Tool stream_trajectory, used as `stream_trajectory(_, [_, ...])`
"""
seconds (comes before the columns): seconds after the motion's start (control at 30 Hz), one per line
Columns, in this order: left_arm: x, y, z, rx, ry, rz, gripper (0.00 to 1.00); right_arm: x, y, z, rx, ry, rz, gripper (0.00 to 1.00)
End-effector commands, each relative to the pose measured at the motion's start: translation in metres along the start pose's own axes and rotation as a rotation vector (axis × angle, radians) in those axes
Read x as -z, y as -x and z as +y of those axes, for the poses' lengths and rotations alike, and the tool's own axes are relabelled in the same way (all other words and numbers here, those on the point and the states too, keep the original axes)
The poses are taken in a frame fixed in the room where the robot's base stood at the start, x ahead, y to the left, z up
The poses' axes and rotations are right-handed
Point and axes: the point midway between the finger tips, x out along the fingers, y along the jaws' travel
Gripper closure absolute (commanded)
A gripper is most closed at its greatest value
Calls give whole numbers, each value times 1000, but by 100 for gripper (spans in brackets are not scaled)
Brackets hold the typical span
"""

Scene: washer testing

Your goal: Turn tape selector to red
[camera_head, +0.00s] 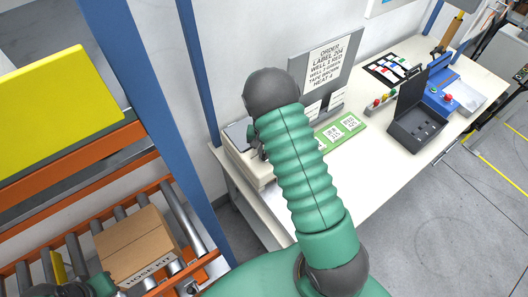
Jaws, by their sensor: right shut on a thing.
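My green right arm rises through the middle of the head view and bends at a dark joint. Below it, my right gripper (258,146) is at the beige machine (250,169) at the table's left end, shut on a small part there. The arm hides most of the fingers. I take the held part to be the tape selector, but its knob and colour marks cannot be made out.
The white table (375,190) also bears green cards (340,131), an open dark case (417,122) and a blue device (437,92). A blue post (165,120) and a roller conveyor with a cardboard box (135,245) are at left.

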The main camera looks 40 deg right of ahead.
Motion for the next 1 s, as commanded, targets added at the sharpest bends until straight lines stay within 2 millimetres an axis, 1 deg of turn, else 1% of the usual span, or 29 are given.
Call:
stream_trajectory(0.03, [0, 0, 0, 0, 0, 0, 100, 3, 3, -1, 2, -17, 8, 100])
stream_trajectory(0.3, [0, 0, 0, 0, 0, 0, 100, 4, 3, -1, 3, -71, 9, 100])
stream_trajectory(0.67, [0, 0, 0, 0, 0, 0, 100, 4, 4, -1, 3, -76, 11, 100])
stream_trajectory(0.7, [0, 0, 0, 0, 0, 0, 100, 4, 4, -1, 4, -75, 11, 86])
stream_trajectory(0.83, [0, 0, 0, 0, 0, 0, 100, 3, 3, -1, 2, -74, 8, 69])
stream_trajectory(0.87, [0, 0, 0, 0, 0, 0, 100, 3, 2, -1, 2, -74, 7, 66])
stream_trajectory(1.0, [0, 0, 0, 0, 0, 0, 100, 2, 1, -1, 1, -73, 5, 66])
